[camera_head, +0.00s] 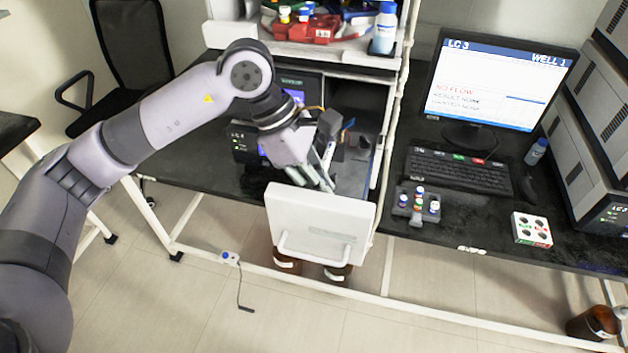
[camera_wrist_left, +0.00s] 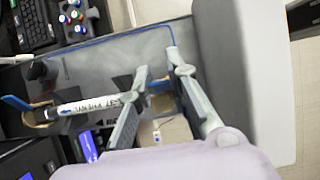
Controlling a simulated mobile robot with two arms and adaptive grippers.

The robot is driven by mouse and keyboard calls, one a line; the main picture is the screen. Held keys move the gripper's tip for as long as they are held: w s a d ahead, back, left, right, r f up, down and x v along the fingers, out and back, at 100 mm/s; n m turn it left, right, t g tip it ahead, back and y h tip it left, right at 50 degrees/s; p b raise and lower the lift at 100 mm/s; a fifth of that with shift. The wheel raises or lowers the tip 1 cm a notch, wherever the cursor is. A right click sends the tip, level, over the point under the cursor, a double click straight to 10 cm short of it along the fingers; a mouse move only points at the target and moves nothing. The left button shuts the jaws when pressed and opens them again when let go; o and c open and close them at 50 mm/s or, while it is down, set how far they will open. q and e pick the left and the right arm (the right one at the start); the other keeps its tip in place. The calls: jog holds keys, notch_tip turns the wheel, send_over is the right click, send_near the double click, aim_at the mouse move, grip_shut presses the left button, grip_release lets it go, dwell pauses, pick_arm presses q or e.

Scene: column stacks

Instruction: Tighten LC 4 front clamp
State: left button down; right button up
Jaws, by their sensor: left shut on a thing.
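A white column (camera_wrist_left: 92,107) with dark lettering runs leftward from the fingers. Its other end sits in a second tan clamp (camera_wrist_left: 42,114) with a blue lever (camera_wrist_left: 15,103). The front clamp's lever position cannot be told. My right gripper is not in view.
The instrument's lit display (camera_head: 292,97) is beside the arm. To the right, a monitor (camera_head: 500,82) reading LC 3, a keyboard (camera_head: 459,172), a vial rack (camera_head: 417,205) and a white box (camera_head: 532,230) are on the bench. Brown bottles (camera_head: 287,262) stand below the door.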

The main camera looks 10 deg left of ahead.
pick_arm(q)
jog(key=y, duration=0.1)
jog(key=d+y+b, duration=0.1)
jog(key=shift+f+y, duration=0.25)
jog(key=shift+y, duration=0.05)
jog(key=shift+d+f+y+b, duration=0.2)
jog(key=shift+y+b, duration=0.15)
jog(key=shift+y, duration=0.35)
jog(key=shift+d+f+y+b, duration=0.15)
jog(key=shift+y+b, duration=0.15)
jog(key=shift+y, duration=0.4)
jog(key=c, duration=1.5)
grip_release()
jog(key=shift+r, duration=0.1)
notch_tip(320, 180, up, 12)
jog(key=shift+d+f, duration=0.1)
jog(key=shift+s, duration=0.1)
